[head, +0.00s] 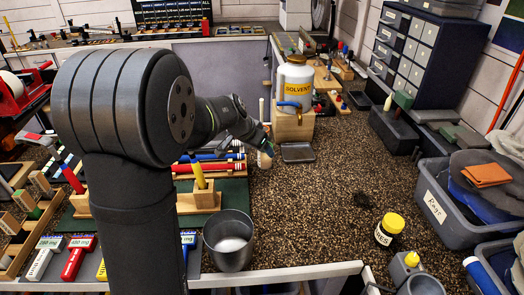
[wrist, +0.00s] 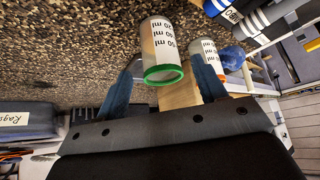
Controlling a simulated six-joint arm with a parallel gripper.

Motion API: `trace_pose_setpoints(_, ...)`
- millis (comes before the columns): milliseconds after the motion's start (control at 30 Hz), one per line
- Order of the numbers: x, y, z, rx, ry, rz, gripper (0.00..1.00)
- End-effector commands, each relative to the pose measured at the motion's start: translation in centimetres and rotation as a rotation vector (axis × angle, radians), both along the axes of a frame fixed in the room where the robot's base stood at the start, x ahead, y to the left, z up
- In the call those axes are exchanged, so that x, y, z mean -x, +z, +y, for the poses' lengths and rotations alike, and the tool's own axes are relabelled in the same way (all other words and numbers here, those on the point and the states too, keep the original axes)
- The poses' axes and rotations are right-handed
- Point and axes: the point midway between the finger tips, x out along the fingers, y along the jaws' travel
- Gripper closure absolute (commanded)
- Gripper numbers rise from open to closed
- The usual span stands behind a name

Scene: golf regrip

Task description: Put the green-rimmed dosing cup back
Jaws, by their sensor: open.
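The green-rimmed dosing cup (wrist: 162,48) is a clear cup with black ml marks and a green rim. In the wrist view it lies in line with the gap between my two blue fingers, with gaps at both sides. My gripper (wrist: 164,82) is open; I cannot tell how far the cup reaches between the fingers. In the head view my gripper (head: 264,142) is small, by the wooden stand, and the cup is mostly hidden there. A second clear marked cup (wrist: 203,48) stands beside it, partly behind the right finger.
The solvent jug (head: 294,82) sits on a wooden stand (head: 293,122) close to my gripper. A dark flat tray (head: 298,152) lies just right of it. A metal cup (head: 229,243) stands at the front. The speckled bench between there and the rags bin (head: 439,212) is mostly clear.

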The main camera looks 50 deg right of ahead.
Motion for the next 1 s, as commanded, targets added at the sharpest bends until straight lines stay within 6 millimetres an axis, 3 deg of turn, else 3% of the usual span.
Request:
trace_pose_setpoints(200, -0.1, 4.1, 2.5, 0.004, 0.002, -0.002, 0.35)
trace_pose_setpoints(400, 0.0, 6.5, 4.1, 0.003, 0.002, -0.001, 0.35)
trace_pose_setpoints(600, 0.0, 7.4, 4.7, 0.001, 0.001, 0.001, 0.35)
trace_pose_setpoints(1000, 0.0, 7.0, 4.5, -0.001, 0.000, 0.001, 0.35)
